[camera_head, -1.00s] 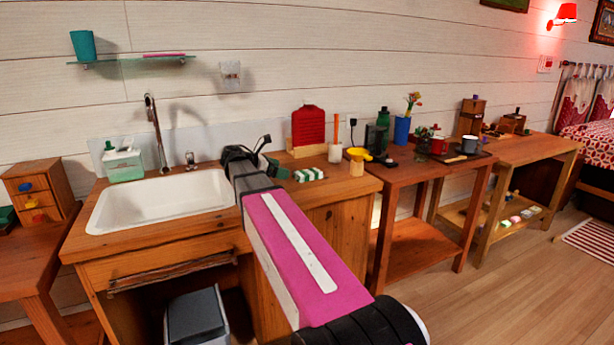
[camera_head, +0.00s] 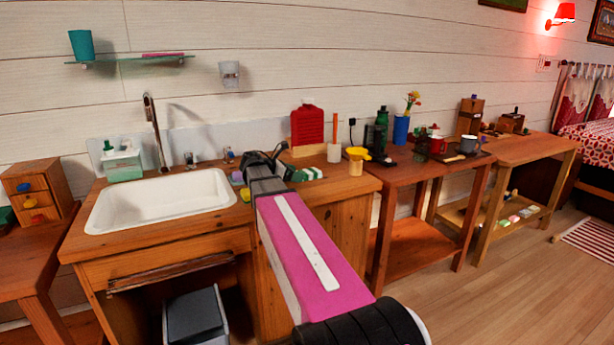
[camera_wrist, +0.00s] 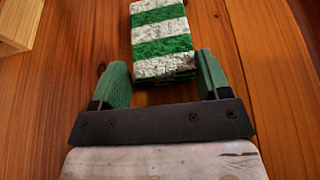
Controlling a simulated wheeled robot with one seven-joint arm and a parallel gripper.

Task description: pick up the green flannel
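The green flannel (camera_wrist: 162,42) is a folded cloth with green and white stripes. It lies flat on the wooden worktop, and it also shows in the head view (camera_head: 309,174) right of the sink. My gripper (camera_wrist: 161,66) is open, with its green fingers apart on either side of the flannel's near end. I see no clear contact between the fingers and the cloth. In the head view my gripper (camera_head: 282,164) is just left of the flannel, and my arm hides part of the worktop there.
The white sink (camera_head: 160,203) is left of my arm. Small coloured items (camera_head: 238,180) lie between sink and gripper.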

